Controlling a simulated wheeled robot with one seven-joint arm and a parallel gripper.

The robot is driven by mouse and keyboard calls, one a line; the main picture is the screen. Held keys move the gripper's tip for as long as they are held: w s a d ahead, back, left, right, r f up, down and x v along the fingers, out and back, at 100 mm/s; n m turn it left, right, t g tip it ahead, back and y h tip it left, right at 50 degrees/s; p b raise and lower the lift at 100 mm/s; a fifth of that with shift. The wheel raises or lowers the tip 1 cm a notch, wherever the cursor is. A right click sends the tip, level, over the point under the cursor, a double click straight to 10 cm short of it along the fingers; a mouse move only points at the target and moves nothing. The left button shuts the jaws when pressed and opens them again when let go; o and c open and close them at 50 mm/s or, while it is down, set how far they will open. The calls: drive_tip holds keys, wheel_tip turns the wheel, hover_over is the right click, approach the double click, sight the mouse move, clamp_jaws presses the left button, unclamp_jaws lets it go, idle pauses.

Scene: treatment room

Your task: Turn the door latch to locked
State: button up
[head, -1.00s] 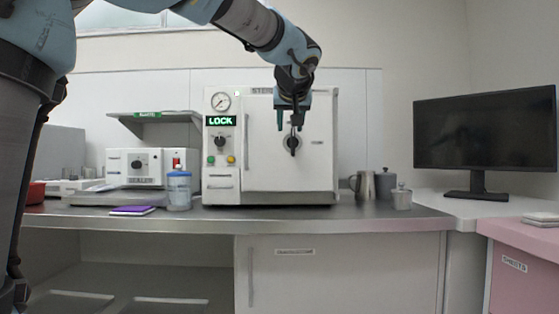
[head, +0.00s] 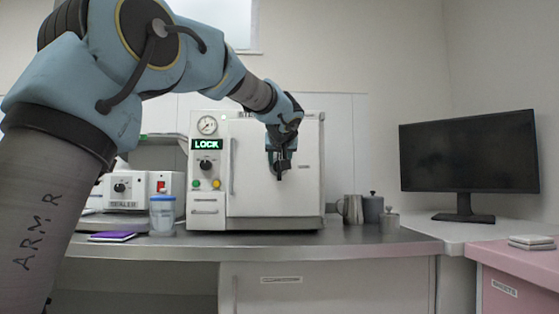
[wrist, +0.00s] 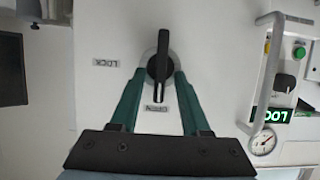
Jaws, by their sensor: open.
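The door latch is a black lever on a round dark hub (wrist: 162,48) on the white steriliser door (head: 250,195). In the wrist view the lever stands upright, in line with the OPEN label (wrist: 156,108) below the hub. The LOCK label (wrist: 105,63) is to the left of the hub. My gripper (wrist: 157,82) is open, with one green finger on each side of the lever's lower part. Contact with the lever cannot be told. In the head view my gripper (head: 279,170) is in front of the door and largely hides the latch.
A green display reading LOCK (head: 206,145) and a pressure gauge (head: 207,125) are on the steriliser's left panel. A vertical door handle (head: 231,166) is left of the latch. Metal jugs (head: 351,209) stand right of the steriliser. A clear jar (head: 162,214) stands to its left.

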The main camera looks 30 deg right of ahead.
clamp_jaws()
idle(0.4)
